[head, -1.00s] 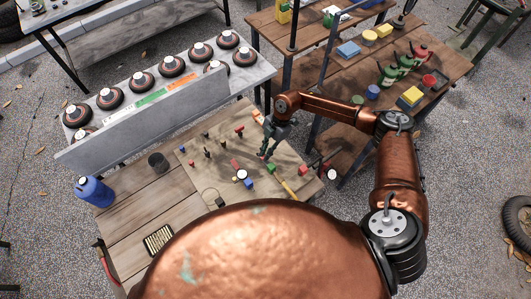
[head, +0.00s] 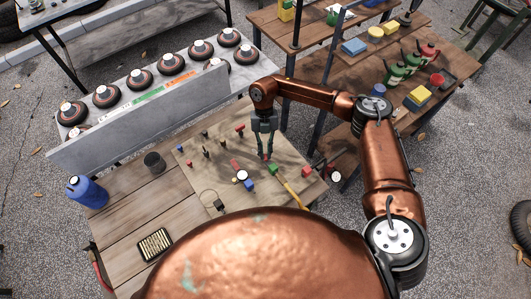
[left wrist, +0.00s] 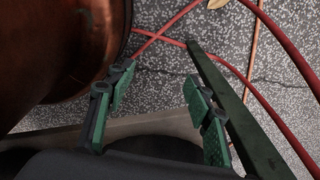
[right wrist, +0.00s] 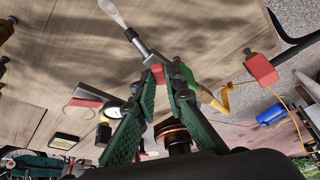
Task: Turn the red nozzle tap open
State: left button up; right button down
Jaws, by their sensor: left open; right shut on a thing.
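The red tap (right wrist: 158,73) shows as a small red piece between the fingertips of my right gripper (right wrist: 162,80) in the right wrist view. A grey metal nozzle (right wrist: 140,40) with a pale tip extends beyond it, and a green part (right wrist: 202,89) lies beside it. In the head view, my right gripper (head: 265,155) points down at the work board, shut on the tap; the fingers partly hide it. The tap's exact angle cannot be told. My left gripper (left wrist: 160,100) is open and empty above the gravel in the left wrist view.
The board (head: 205,180) carries several small coloured parts, a white gauge (head: 242,175) and a yellow handle (head: 288,187). A grey panel (head: 150,120) rises behind. Red hoses (left wrist: 285,50) cross below my left gripper.

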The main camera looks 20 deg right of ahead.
jog(key=n, duration=0.2)
jog(key=n+h+b, duration=0.2)
jog(key=n, duration=0.1)
jog(key=shift+a+n, duration=0.3)
dwell(0.4)
jog(key=c, duration=2)
grip_release()
jog(key=shift+o, duration=0.2)
jog(key=v, duration=1.2)
jog(key=shift+a, duration=0.2)
jog(key=shift+s, duration=0.1)
